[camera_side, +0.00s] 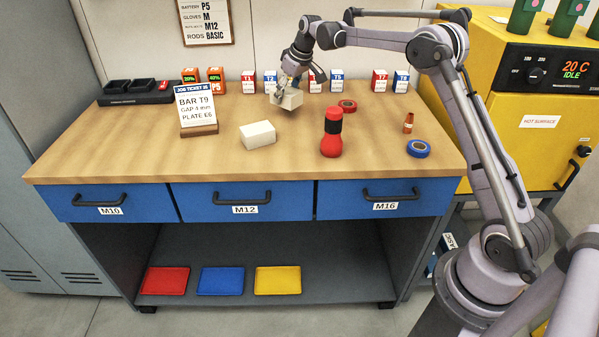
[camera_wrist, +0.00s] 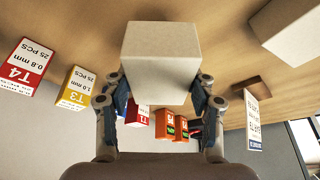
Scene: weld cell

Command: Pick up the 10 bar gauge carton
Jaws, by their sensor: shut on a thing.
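My gripper (camera_side: 287,86) is shut on a plain pale carton (camera_side: 291,99), which looks tilted and held above the rear middle of the bench. In the wrist view, the held carton (camera_wrist: 160,58) sits between both fingers of my gripper (camera_wrist: 160,95). A second pale carton (camera_side: 257,135) rests on the bench, in front and to the left of it; it also shows at the upper right of the wrist view (camera_wrist: 288,30). No writing is readable on either carton, so I cannot tell which is the 10 bar gauge carton.
The job ticket stand (camera_side: 196,108) is to the left. A red-and-black bottle (camera_side: 331,140), red tape roll (camera_side: 348,105), blue tape roll (camera_side: 418,148) and small orange item (camera_side: 408,123) are to the right. Small labelled boxes line the back. The bench front (camera_side: 180,163) is clear.

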